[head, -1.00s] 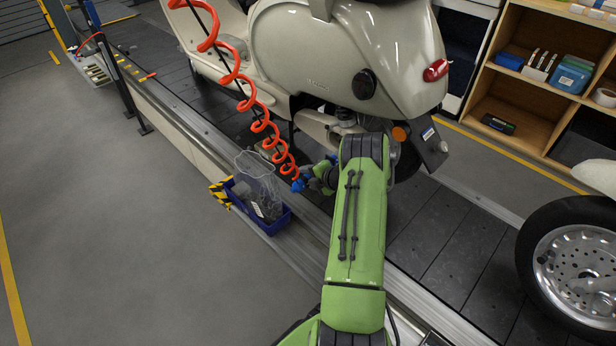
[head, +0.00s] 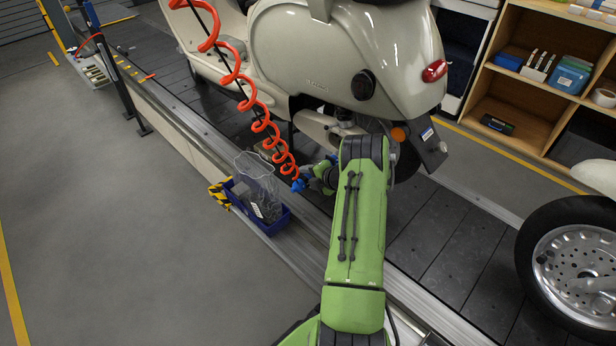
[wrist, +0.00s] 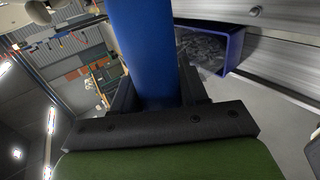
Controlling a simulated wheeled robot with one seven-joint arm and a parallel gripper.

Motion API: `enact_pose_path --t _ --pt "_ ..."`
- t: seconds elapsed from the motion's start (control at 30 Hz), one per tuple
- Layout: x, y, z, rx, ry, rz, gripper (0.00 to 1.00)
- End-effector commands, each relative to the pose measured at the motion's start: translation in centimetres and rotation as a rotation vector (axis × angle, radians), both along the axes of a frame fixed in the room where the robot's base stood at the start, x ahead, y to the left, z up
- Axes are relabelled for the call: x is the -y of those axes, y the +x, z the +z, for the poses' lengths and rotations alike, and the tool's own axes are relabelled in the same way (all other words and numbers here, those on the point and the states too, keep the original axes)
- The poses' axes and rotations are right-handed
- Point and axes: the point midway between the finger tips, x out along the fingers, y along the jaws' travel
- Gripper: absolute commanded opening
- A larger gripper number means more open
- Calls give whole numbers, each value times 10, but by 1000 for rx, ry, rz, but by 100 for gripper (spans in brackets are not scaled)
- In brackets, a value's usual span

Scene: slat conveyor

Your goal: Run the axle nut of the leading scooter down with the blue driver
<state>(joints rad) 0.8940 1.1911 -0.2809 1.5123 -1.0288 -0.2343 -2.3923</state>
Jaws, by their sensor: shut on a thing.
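A cream scooter (head: 350,60) stands on the conveyor in the upper middle of the head view, its tail toward the right. My gripper (head: 322,177) is low beside it, partly hidden by my green arm. It is shut on the blue driver (head: 299,185), which hangs at the end of an orange coiled hose (head: 262,125). In the wrist view the driver's blue body (wrist: 145,50) stands large between the dark jaws. The axle nut and the driver's tip are not visible, and I cannot tell whether they touch.
Another scooter's wheel (head: 575,265) stands at the right. A wooden shelf (head: 540,60) is behind.

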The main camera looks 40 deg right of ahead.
Motion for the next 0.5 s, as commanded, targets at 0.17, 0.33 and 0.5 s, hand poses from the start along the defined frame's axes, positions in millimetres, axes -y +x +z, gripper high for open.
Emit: enact_pose_path --t 0.17,0.33,0.5 --pt "4 -1 0 -1 -10 -6 0" --pt "3 -1 0 -1 -10 -6 0" --pt "0 -1 0 -1 -8 -5 0"
